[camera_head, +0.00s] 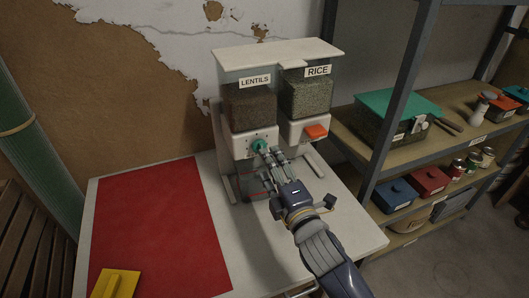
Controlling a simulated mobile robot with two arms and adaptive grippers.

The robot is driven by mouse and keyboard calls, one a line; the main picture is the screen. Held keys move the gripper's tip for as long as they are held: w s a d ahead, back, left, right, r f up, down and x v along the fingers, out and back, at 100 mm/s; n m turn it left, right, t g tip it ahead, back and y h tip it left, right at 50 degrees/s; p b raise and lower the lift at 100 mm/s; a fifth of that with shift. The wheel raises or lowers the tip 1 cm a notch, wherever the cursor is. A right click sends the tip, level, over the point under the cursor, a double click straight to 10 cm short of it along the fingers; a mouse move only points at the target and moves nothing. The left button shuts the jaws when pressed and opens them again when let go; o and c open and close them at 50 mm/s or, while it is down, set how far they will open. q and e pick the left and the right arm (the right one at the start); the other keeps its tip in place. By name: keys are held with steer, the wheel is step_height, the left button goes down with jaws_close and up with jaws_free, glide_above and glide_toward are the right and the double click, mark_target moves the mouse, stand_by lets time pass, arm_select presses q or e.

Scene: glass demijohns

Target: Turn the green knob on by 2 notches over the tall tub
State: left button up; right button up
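A dispenser with two clear bins stands on the white table. The bin labelled LENTILS (254,105) holds dark grains and has the green knob (259,144) on its white front. My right gripper (264,152) has its fingertips at the green knob, partly covering it. I cannot tell whether they are closed on it. Below the knob, a clear tub (238,185) with red marks seems to stand under the lentils side, mostly hidden behind my gripper. Its height and contents are unclear. My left gripper is not in view.
The RICE bin (306,95) beside it has an orange knob (315,131). A red mat (160,225) covers the table's left part, with a yellow object (116,284) at its front. A metal shelf (425,145) with boxes and jars stands close on the right.

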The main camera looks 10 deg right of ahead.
mark_target(260, 147)
steer(key=shift+w+a+p, duration=0.15)
steer(key=shift+w+a, duration=0.1)
steer(key=shift+w, duration=0.95)
steer(key=shift+w+a+p, duration=0.15)
steer(key=shift+w+a, duration=0.05)
steer(key=shift+w, duration=1)
steer(key=c, duration=1.1)
